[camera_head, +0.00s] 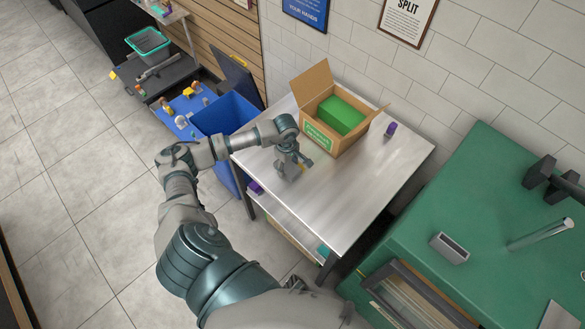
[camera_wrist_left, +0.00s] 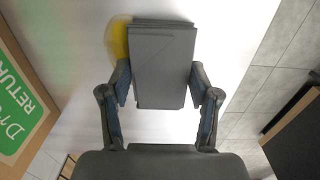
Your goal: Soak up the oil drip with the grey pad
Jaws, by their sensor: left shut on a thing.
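The grey pad (camera_wrist_left: 163,65) is a flat rectangular block between the two fingers of my left gripper (camera_wrist_left: 162,82) in the left wrist view. My left gripper is shut on it. The yellow oil drip (camera_wrist_left: 119,38) shows beside the pad's upper left edge, partly covered by the pad. In the head view my left gripper (camera_head: 292,166) is low over the left part of the metal table (camera_head: 365,190). I cannot tell whether the pad touches the tabletop. My right gripper is not in view.
An open cardboard box (camera_head: 335,135) with a green block (camera_head: 341,115) inside stands behind the gripper. A small purple bottle (camera_head: 390,129) is at the back right. A blue bin (camera_head: 225,115) stands left of the table. A green workbench (camera_head: 480,220) is at right. The table's front right is clear.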

